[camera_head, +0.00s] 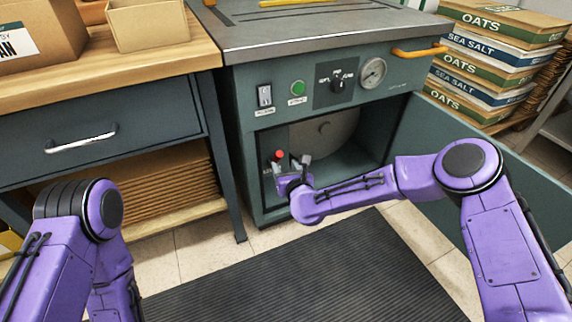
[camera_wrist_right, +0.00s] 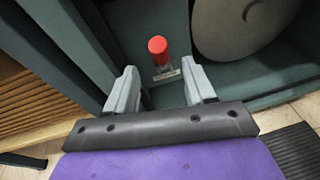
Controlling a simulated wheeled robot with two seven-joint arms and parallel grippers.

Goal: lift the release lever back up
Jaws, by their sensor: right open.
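The release lever has a red knob (camera_head: 279,155) and stands inside the left part of the open machine cabinet (camera_head: 254,178). The red knob (camera_wrist_right: 158,46) also shows in the right wrist view, above a small label plate, ahead of the gap between my fingers.
The cabinet door (camera_head: 480,170) stands open to the right. A round grey disc (camera_head: 325,130) is inside the cabinet. A wooden workbench (camera_head: 165,58) with a drawer stands to the left. A dark ribbed mat (camera_head: 300,275) covers the floor in front.

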